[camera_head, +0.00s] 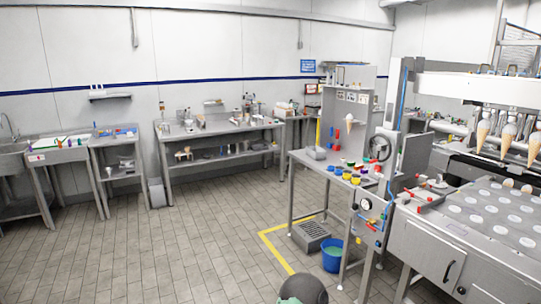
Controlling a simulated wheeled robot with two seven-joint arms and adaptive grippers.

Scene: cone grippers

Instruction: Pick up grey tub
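No thing in view is clearly the grey tub; several grey things could be it. A small grey block-like container (317,153) sits on the left end of the metal table on the right. A grey slatted box (311,236) stands on the floor under that table. A grey bin (157,192) stands on the floor at the left end of the back workbench. Neither of my grippers is in view.
A blue bucket (332,257) stands beside the slatted box, near yellow floor tape (273,248). Colored small cups (352,170) stand on the metal table (312,163). A cone machine (483,135) fills the right. The tiled floor (190,250) at left is clear.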

